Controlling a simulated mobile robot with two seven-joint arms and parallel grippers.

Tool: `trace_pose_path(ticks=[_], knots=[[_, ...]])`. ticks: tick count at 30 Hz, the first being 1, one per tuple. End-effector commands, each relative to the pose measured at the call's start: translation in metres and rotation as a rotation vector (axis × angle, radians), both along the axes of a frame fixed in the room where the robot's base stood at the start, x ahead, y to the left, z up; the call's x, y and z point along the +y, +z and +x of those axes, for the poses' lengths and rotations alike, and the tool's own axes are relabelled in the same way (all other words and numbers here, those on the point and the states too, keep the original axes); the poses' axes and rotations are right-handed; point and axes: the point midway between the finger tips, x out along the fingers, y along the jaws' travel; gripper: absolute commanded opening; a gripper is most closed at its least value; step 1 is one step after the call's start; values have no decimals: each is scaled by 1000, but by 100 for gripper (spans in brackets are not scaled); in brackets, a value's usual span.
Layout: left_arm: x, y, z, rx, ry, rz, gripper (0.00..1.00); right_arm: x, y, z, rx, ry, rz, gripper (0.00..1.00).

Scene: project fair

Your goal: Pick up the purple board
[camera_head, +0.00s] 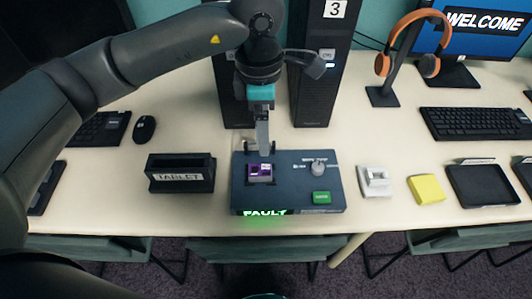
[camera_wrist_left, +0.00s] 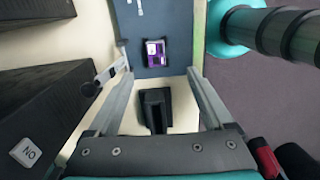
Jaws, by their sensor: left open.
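The purple board (camera_head: 261,172) is small, with pale markings, and sits on the left part of the top of a dark blue test box (camera_head: 290,190). The box shows a lit green FAULT sign on its front. My left gripper (camera_head: 261,147) points down just behind the board, open and empty. In the left wrist view the purple board (camera_wrist_left: 157,52) lies beyond the fingertips, in line with the gap between the open fingers (camera_wrist_left: 161,73). Contact with the board is not visible. My right gripper is not in view.
The box also carries a grey knob (camera_head: 318,168) and a green button (camera_head: 321,196). A black TABLET holder (camera_head: 181,174) stands to its left. A white device (camera_head: 374,181) and a yellow block (camera_head: 426,189) are to its right. A black tower (camera_head: 321,85) stands behind.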

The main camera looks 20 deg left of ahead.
Motion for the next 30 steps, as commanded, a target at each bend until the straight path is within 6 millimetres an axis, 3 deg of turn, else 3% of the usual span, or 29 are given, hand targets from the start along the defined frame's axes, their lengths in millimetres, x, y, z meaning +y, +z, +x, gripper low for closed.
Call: trace_pose_path(ticks=[5, 13, 18, 26, 30], knots=[[11, -14, 2, -3, 9, 44, 85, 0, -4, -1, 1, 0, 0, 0], [9, -72, 2, -1, 8, 39, 85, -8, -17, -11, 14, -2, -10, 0], [9, -94, 2, -3, 7, 38, 85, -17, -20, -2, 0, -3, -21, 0], [10, -108, 3, -4, 7, 37, 85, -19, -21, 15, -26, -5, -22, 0], [12, -130, 4, -3, 7, 37, 85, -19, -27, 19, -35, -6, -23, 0]])
